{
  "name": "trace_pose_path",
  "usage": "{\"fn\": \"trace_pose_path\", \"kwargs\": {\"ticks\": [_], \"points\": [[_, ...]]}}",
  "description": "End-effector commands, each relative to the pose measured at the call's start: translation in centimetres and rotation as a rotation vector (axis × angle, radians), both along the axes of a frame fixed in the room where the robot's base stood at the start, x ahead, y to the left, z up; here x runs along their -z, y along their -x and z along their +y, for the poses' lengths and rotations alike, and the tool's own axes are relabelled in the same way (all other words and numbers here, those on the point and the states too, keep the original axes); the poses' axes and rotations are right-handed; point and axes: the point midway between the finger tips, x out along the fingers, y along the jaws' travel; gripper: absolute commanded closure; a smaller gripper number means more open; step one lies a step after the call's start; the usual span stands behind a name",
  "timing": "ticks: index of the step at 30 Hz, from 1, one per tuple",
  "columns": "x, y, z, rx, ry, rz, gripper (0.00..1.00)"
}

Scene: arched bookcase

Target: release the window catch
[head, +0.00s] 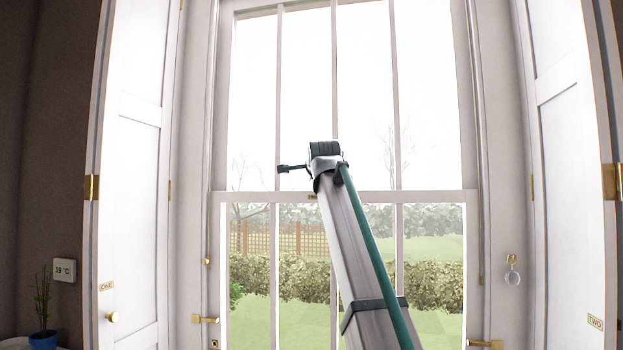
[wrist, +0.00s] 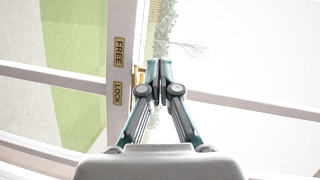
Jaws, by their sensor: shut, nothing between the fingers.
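The sash window's meeting rail (head: 430,197) crosses the middle of the head view. In the wrist view the same rail (wrist: 120,130) runs upright, with a brass FREE label (wrist: 118,52) and a brass LOCK label (wrist: 117,93). A small brass piece (wrist: 140,75), apparently the window catch, shows just left of my fingertips, level with the space between the labels. It is mostly hidden by the fingers. My gripper (wrist: 159,72) is shut and empty, right beside that brass piece; I cannot tell whether they touch. In the head view my arm covers the catch area.
White shutters stand folded open at left (head: 140,180) and right (head: 570,160). Brass fittings sit low on the frame at left (head: 205,319) and right (head: 487,344). A ring pull (head: 512,270) hangs at right. A potted plant (head: 42,300) stands far left.

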Motion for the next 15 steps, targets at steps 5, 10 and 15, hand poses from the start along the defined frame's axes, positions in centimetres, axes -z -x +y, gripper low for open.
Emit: {"fn": "trace_pose_path", "kwargs": {"ticks": [5, 10, 15], "points": [[-0.3, 2.9, 2.3, -0.002, 0.000, -0.002, 1.00], [-0.8, 5.2, 4.6, -0.002, 0.000, -0.002, 1.00], [-1.2, 6.8, 6.1, -0.001, 0.000, 0.000, 1.00]]}}
